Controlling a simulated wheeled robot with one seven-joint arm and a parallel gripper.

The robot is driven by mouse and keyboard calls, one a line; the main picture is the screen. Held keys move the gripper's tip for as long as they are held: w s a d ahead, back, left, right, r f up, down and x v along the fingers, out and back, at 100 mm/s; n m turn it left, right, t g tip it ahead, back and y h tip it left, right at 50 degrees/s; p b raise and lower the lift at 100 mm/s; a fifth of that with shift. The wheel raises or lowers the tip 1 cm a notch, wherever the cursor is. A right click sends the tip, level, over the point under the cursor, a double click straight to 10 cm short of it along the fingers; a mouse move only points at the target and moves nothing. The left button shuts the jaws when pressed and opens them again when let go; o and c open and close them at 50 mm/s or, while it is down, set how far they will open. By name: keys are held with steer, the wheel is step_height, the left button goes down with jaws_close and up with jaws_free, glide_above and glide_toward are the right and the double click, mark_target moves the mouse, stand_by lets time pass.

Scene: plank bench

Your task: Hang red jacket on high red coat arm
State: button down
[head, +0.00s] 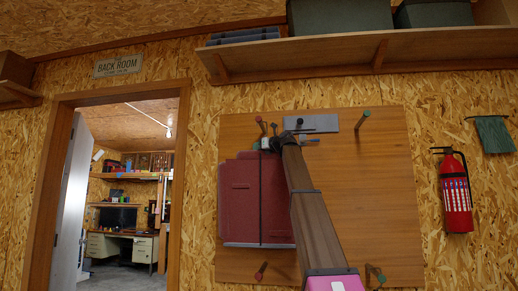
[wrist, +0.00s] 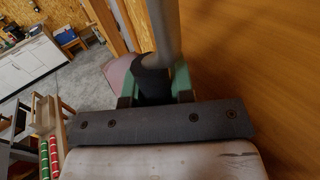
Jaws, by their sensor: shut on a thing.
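The red jacket (head: 240,200) is a flat, dark red garment hanging upright in front of the left part of a wooden board (head: 390,200). The high red coat arm (head: 259,119) sticks out at the board's upper left, just above the jacket's top. My gripper (head: 279,141) is at the jacket's top, right beside that coat arm. In the wrist view my gripper (wrist: 153,88) is shut on a dark piece at the jacket's top, with a grey rod above it. A reddish patch of the jacket (wrist: 117,72) shows behind. Whether the jacket touches the coat arm is hidden.
A high green coat arm (head: 363,119) is at upper right; a low red one (head: 261,270) and a low green one (head: 375,273) are below. A grey plate (head: 318,123) is at the board's top. A shelf (head: 430,62) runs above; a fire extinguisher (head: 455,192) hangs right.

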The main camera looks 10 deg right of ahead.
steer(key=c, duration=0.9)
jaws_free()
steer(key=shift+s, duration=0.15)
steer(key=v, duration=1)
steer(key=shift+s+d, duration=0.2)
steer(key=shift+d, duration=0.1)
steer(key=shift+s, duration=0.1)
